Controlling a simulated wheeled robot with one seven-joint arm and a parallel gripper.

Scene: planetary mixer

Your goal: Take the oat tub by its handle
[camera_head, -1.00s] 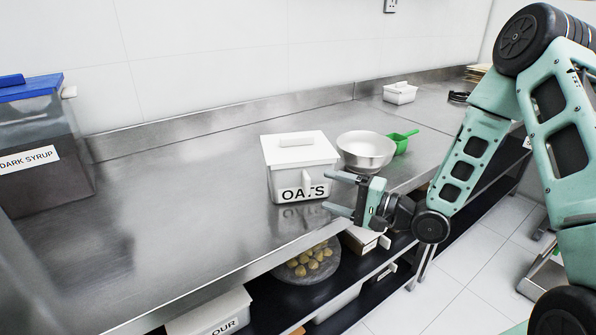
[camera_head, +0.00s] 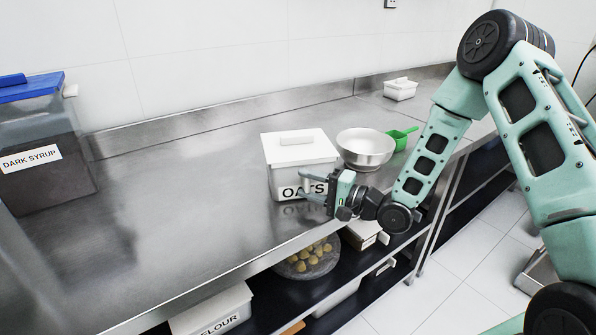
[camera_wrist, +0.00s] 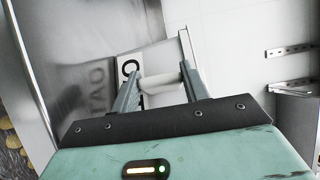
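The oat tub (camera_head: 285,181) is a white lidded box with an OATS label, standing upright on the steel counter near its front edge. My gripper (camera_head: 308,187) is at the tub's front right, its fingers covering part of the label side. In the wrist view the tub's pale handle (camera_wrist: 160,79) lies between the two fingers of my gripper (camera_wrist: 160,80). The fingers are apart, one on each side of the handle. I cannot tell whether either touches it. The black lettering shows beside the left finger.
A metal bowl (camera_head: 366,148) and a green scoop (camera_head: 401,139) are right of the tub. A dark syrup container (camera_head: 45,150) with a blue lid is at the left. A shelf below holds a flour bin (camera_head: 212,308) and a bowl of round items.

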